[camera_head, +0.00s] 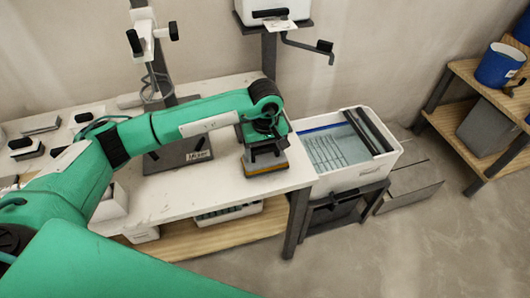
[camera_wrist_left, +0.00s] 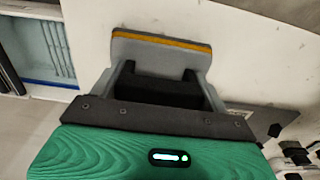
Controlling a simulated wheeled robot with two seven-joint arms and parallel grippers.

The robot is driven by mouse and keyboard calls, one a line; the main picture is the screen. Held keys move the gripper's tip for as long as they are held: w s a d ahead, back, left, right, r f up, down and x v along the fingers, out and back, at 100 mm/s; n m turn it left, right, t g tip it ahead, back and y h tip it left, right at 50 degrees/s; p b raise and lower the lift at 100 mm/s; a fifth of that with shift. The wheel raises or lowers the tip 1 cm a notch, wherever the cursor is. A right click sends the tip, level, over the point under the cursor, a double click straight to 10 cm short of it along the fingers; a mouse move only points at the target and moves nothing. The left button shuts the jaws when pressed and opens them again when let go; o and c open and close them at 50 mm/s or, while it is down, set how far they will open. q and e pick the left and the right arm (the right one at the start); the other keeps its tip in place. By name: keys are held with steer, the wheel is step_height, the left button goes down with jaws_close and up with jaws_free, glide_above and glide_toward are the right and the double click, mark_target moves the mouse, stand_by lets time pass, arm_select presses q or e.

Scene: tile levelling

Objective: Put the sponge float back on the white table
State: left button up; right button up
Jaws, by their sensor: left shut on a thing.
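The sponge float (camera_head: 265,164) has a grey body with an orange-yellow layer. My left gripper (camera_head: 265,150) is shut on it from above, near the right end of the white table (camera_head: 230,188). In the left wrist view the sponge float (camera_wrist_left: 165,50) shows between the fingers of my left gripper (camera_wrist_left: 160,75), with the white table (camera_wrist_left: 260,60) behind it. I cannot tell whether its underside touches the table top. The fingers hide the handle. My right gripper is not in view.
A white wash tub (camera_head: 345,180) with water and dark rollers stands right of the table. A dark stand with a base plate (camera_head: 178,155) is left of the float. Several grey tools (camera_head: 40,124) lie at the table's left. A wooden shelf (camera_head: 465,70) stands far right.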

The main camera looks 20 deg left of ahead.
arm_select(q)
steer(key=shift+f, duration=0.75)
steer(key=o, duration=0.8)
steer(key=shift+f, duration=0.15)
steer(key=o, duration=0.4)
